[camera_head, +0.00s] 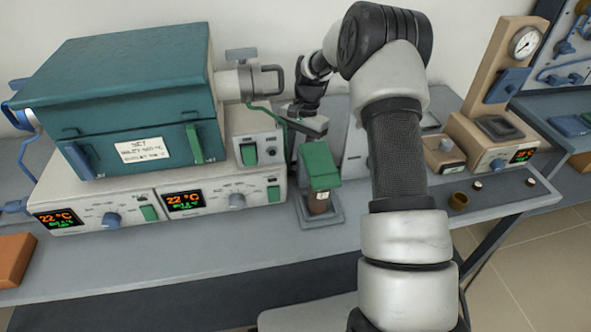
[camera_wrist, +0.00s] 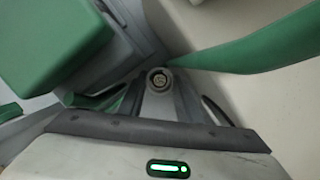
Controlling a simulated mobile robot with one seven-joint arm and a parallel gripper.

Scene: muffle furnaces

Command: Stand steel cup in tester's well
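My gripper (camera_head: 310,122) is at the back of the bench, just above and behind a green-topped grey device (camera_head: 319,165). A green lever (camera_head: 268,112) runs beside it. In the wrist view the green block (camera_wrist: 50,50) is at upper left and the green lever (camera_wrist: 265,52) reaches in from the right. A small round metal end (camera_wrist: 158,80) shows in front of my gripper; I cannot tell whether it is held. The finger opening is unclear. I cannot make out a steel cup or an open well for certain.
A teal furnace (camera_head: 125,95) on a two-display controller fills the left. An orange-brown block (camera_head: 12,258) lies far left. The front bench strip is clear.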

